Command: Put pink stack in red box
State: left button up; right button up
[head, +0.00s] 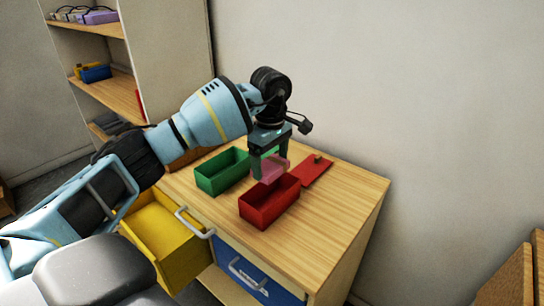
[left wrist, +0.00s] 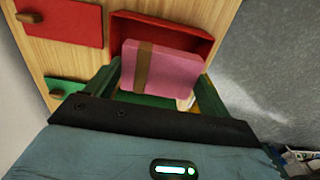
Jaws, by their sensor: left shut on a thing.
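My left gripper (head: 269,160) is shut on the pink stack (head: 272,170), a flat pink block shape. In the left wrist view the pink stack (left wrist: 172,72) has a brown band and sits between the two green fingers of my left gripper (left wrist: 158,78). The open red box (head: 268,207) stands on the wooden table. In the head view the stack is just behind and above the box's far rim. In the left wrist view it covers part of the red box (left wrist: 195,38). How high the stack is above the box is hard to tell. My right gripper is not in view.
An open green box (head: 221,174) stands left of the red box. The table's right part is clear.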

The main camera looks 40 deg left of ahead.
pick_arm(q)
notch_tip(320, 180, down, 3)
jog(key=shift+r+b, duration=0.15)
jog(key=shift+b, duration=0.3)
notch_tip(320, 180, down, 2)
jog(key=shift+f+b, duration=0.1)
jog(key=shift+b, duration=0.3)
jog(key=shift+f+b, duration=1.15)
jog(key=shift+f, duration=2.15)
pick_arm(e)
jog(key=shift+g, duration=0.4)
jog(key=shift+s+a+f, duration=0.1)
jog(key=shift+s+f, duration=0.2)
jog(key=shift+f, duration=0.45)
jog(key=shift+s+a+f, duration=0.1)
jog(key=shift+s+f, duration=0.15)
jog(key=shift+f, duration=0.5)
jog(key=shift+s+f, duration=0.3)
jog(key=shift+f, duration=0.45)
pick_arm(q)
jog(key=o, duration=0.9)
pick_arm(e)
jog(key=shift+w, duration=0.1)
pick_arm(q)
jog(key=shift+r, duration=3.95)
